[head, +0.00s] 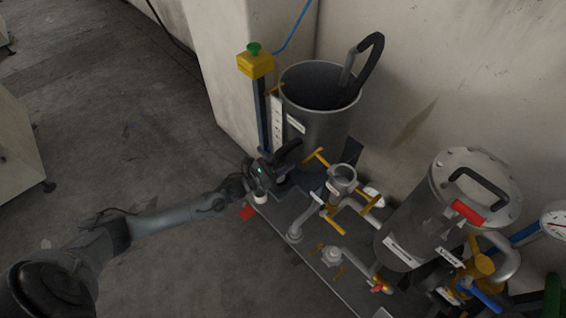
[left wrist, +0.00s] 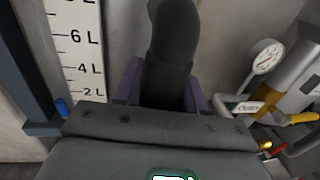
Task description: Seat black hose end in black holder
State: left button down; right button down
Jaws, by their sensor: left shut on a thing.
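My left gripper (head: 277,163) is low beside the front left of the grey tank, near the foot of the blue post. It is shut on a black hose end (left wrist: 172,45), which stands up between the purple-grey fingers in the left wrist view. In the head view the held dark piece (head: 290,151) is small and blends with the gripper. Its lower end is hidden by the gripper. I cannot make out the black holder for certain in either view. My right gripper is not in view.
The open grey tank (head: 316,112) has a black curved hose (head: 370,62) over its rim. The blue post (head: 262,115) carries a yellow box with a green button. Pipes with yellow valves and a lidded vessel (head: 425,215) crowd the right.

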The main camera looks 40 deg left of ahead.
pick_arm(q)
jog(key=shift+f+b, duration=0.2)
jog(key=shift+b, duration=0.1)
dwell(0.4)
jog(key=shift+f, duration=0.35)
jog(key=shift+f+b, duration=0.7)
jog(key=shift+b, duration=0.1)
jog(key=shift+f, duration=0.25)
